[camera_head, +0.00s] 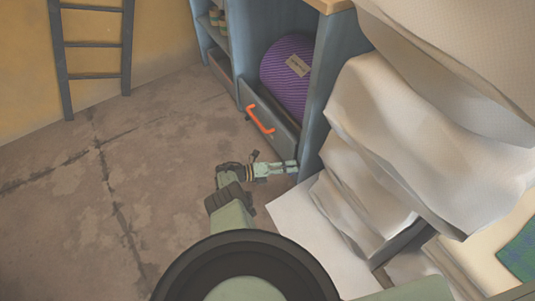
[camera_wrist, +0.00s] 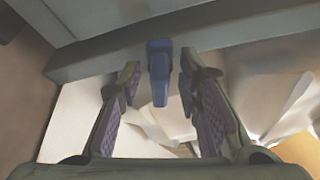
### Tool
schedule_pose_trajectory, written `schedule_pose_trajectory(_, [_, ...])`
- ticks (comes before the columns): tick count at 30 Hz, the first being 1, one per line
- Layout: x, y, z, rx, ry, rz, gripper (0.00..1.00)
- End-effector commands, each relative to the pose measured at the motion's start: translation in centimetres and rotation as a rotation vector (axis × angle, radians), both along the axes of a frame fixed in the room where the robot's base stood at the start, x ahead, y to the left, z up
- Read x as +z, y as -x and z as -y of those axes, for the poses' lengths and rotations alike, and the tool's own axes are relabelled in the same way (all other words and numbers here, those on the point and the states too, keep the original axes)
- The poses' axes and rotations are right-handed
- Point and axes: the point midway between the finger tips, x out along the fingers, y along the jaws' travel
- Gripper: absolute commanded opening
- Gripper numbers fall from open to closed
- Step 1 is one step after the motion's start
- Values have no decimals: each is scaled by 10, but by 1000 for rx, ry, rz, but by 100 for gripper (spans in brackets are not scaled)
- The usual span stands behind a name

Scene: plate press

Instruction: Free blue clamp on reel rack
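The blue clamp (camera_wrist: 159,72) sits on the edge of the grey-blue reel rack (camera_wrist: 235,42) in the wrist view, its narrow end pointing down toward me. My gripper (camera_wrist: 159,84) is open, with one purple-padded finger on each side of the clamp and a visible gap on both sides. In the head view my gripper (camera_head: 289,167) is low by the foot of the rack (camera_head: 329,62). The clamp cannot be made out there.
White draped sheets (camera_head: 390,130) crowd the right side, close to my gripper. A dark ladder (camera_head: 92,76) stands at the wall. The floor at left is clear.

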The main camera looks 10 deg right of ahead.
Motion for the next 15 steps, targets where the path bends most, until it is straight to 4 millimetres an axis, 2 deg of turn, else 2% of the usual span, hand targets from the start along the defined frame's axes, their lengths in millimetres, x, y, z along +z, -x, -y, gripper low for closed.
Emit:
schedule_pose_trajectory(8, [5,1,0,-1,-26,69,32])
schedule_pose_trajectory(15, [11,3,1,-2,-135,364,32])
